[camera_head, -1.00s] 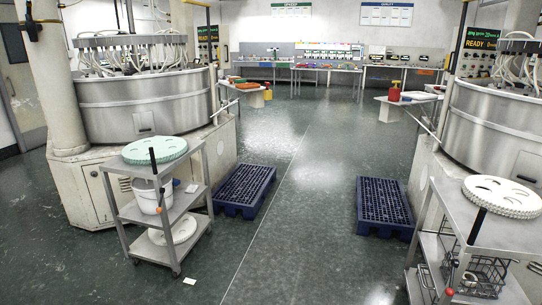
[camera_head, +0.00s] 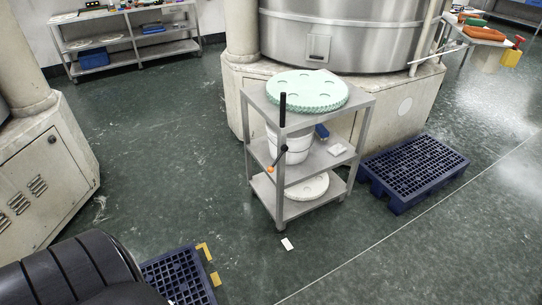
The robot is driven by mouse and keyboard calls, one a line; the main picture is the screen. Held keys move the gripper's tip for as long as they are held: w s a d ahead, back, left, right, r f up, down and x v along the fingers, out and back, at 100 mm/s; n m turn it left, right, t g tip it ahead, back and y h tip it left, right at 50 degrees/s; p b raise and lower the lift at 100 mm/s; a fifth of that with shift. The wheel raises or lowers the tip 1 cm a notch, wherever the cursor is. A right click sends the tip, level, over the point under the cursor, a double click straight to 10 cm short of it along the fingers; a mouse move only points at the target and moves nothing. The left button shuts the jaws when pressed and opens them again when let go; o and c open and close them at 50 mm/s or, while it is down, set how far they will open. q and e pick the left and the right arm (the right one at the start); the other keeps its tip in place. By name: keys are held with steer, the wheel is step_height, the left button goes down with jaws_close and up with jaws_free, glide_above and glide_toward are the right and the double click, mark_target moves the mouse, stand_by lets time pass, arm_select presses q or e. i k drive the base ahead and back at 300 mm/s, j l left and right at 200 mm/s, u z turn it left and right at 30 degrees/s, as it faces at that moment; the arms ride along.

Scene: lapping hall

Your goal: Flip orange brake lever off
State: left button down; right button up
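Neither of my grippers is in view.
The trolley carries a pale green toothed disc (camera_head: 305,88), a white bucket (camera_head: 290,146) and a white disc (camera_head: 306,188). A blue pallet (camera_head: 415,168) lies to its right, another (camera_head: 180,278) at bottom left. Floor (camera_head: 165,150) left of the trolley is clear.

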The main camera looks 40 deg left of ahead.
mark_target(283, 148)
steer(key=i+l+u, duration=0.3)
steer(key=i, duration=0.15)
steer(key=i+l+u, duration=0.3)
steer(key=i+j, duration=0.05)
steer(key=i, duration=0.05)
